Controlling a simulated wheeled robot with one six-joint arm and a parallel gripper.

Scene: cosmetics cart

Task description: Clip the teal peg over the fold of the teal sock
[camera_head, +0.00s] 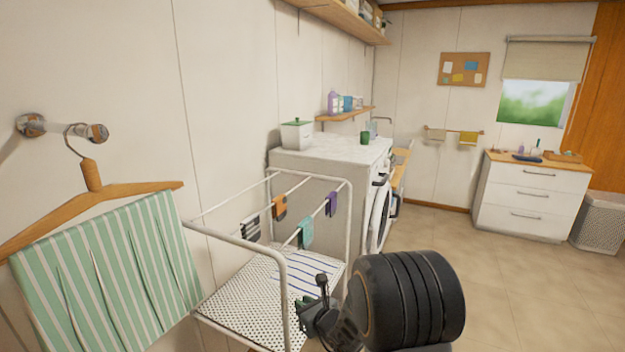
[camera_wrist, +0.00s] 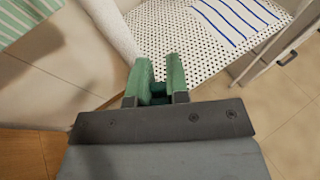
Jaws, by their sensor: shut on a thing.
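The teal sock (camera_head: 306,233) hangs folded over a thin rod of the white drying rack in the head view. My gripper (camera_head: 314,312) is low in front of the rack, apart from the sock and lower than it. It is shut on the green-teal peg (camera_head: 303,310), which looks dark and small in that view. In the wrist view my gripper (camera_wrist: 157,98) holds the peg (camera_wrist: 176,74) with its two prongs pointing forward and a gap between them. The sock is not seen in the wrist view.
The drying rack (camera_head: 283,262) has a front post between the hanger side and the socks. A striped sock (camera_head: 250,228), an orange sock (camera_head: 280,207) and a purple sock (camera_head: 331,204) hang on it. A striped towel (camera_head: 105,270) hangs at left.

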